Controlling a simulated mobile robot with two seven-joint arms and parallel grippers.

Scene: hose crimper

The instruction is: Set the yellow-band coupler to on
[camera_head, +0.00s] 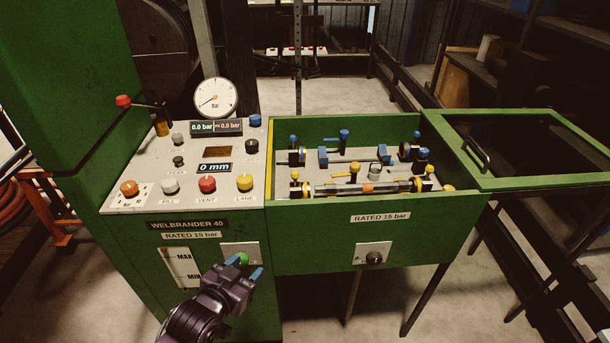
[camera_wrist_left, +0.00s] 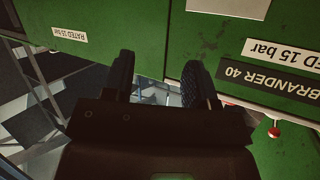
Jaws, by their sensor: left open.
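Yellow-marked fittings sit along the front lane of the green trough in the head view. One with a yellow ring (camera_head: 418,185) is at the right end of a grey hose (camera_head: 340,189); yellow knobs (camera_head: 295,175) stand at the lane's ends and at the middle (camera_head: 354,169). I cannot tell which part is the yellow-band coupler or its setting. My left gripper (camera_head: 241,271) is open and empty, its blue-tipped fingers around or just before a green round button (camera_head: 241,259) on the front panel. Contact cannot be told. In the left wrist view the fingers (camera_wrist_left: 160,88) are apart.
The control panel (camera_head: 140,195) left of the trough carries a gauge (camera_head: 215,97), coloured knobs and displays reading 0.0 bar and 0 mm. A black knob (camera_head: 374,258) is on the trough's front. The trough's lid (camera_head: 520,183) is swung open to the right. Blue-marked fittings (camera_head: 323,155) fill the rear lane.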

